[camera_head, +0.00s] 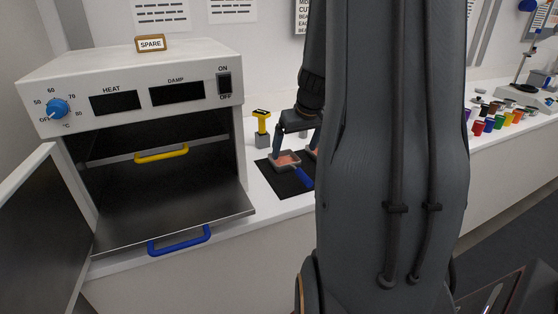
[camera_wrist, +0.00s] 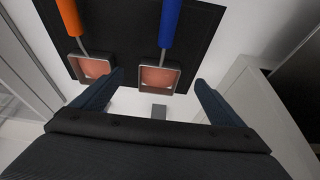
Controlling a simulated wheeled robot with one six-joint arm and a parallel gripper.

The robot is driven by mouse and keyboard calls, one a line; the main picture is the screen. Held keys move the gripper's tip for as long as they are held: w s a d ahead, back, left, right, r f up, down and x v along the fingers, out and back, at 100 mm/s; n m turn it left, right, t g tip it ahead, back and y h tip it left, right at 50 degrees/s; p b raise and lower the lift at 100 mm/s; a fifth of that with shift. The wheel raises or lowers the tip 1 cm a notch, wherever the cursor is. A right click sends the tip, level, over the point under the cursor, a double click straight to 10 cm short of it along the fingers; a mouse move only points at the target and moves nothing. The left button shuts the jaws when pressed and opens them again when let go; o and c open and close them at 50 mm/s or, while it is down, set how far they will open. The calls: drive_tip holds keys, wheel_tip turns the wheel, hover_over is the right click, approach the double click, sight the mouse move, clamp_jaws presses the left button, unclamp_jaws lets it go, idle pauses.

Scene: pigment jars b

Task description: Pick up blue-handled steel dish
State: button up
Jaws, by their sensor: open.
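The blue-handled steel dish (camera_head: 284,161) lies on a black mat, with pinkish-orange contents. Its blue handle (camera_head: 303,176) points toward the counter's front edge. In the wrist view the dish (camera_wrist: 160,77) shows at the centre with its blue handle (camera_wrist: 170,24) running to the top edge. My gripper (camera_wrist: 159,78) is open and empty, one finger on each side of this dish in the picture. In the head view my gripper (camera_head: 294,142) is just above the dish, partly hidden by my arm. I cannot tell whether the fingers touch it.
An orange-handled dish (camera_wrist: 93,67) lies close left in the wrist view. The black mat (camera_head: 271,179) is beside an open oven (camera_head: 130,90) with yellow (camera_head: 162,154) and blue (camera_head: 180,240) handles. A yellow-topped tool (camera_head: 262,122) stands behind. Several coloured jars (camera_head: 490,125) stand far right.

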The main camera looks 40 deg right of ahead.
sight(289, 169)
drive_tip(key=shift+w+f, duration=0.1)
drive_tip(key=shift+w, duration=0.25)
drive_tip(key=shift+w+f, duration=0.2)
drive_tip(key=shift+f, duration=0.05)
drive_tip(key=shift+p+x, duration=0.9)
drive_tip(key=shift+x, duration=2.6)
drive_tip(key=shift+d, duration=0.1)
